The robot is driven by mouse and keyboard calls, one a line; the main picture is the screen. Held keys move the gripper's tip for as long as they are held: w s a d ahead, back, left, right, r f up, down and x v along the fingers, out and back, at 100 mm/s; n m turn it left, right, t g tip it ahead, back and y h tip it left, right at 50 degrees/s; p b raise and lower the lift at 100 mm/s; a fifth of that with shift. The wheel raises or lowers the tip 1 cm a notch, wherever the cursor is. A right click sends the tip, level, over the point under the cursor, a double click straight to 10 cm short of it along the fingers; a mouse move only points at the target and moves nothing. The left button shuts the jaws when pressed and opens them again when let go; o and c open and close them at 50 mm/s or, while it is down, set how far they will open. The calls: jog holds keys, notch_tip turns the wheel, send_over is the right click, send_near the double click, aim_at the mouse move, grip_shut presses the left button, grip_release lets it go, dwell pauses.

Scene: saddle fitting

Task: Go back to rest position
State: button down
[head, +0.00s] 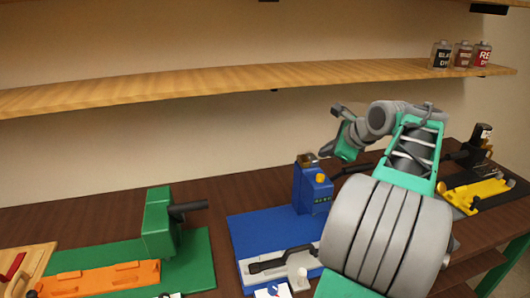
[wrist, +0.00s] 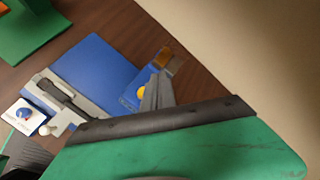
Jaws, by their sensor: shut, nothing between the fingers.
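My gripper (head: 327,153) is raised above the table at the right of the middle in the head view, apart from everything below it. In the wrist view its grey fingers (wrist: 158,84) are together and hold nothing. Behind and below them stands a blue block (head: 312,190) with a yellow button and a brownish top; it also shows in the wrist view (wrist: 130,99). The block stands on a blue mat (head: 255,232). My own arm hides the right part of this mat in the head view.
A green mat (head: 198,262) with a green block (head: 157,222) and an orange fixture (head: 98,279) lies left. A grey fixture (head: 255,277) lies on the blue mat. Yellow parts (head: 478,195) lie right. A wooden shelf (head: 230,83) with small containers (head: 462,54) runs above.

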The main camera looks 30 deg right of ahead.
jog(key=w+a+f+n+g+y, duration=0.1)
jog(key=a+f+n+g, duration=0.15)
jog(key=a+n, duration=0.85)
jog(key=w+a+f+n+g+y, duration=0.15)
jog(key=a+f+n, duration=0.25)
jog(key=a, duration=1.2)
jog(key=s+a+f+n+g+h, duration=0.1)
jog(key=s+a+f+n, duration=0.8)
jog(key=s+a+n, duration=0.3)
jog(key=shift+s+f+n+g, duration=0.3)
jog(key=shift+s+f+n, duration=0.05)
jog(key=shift+n, duration=0.35)
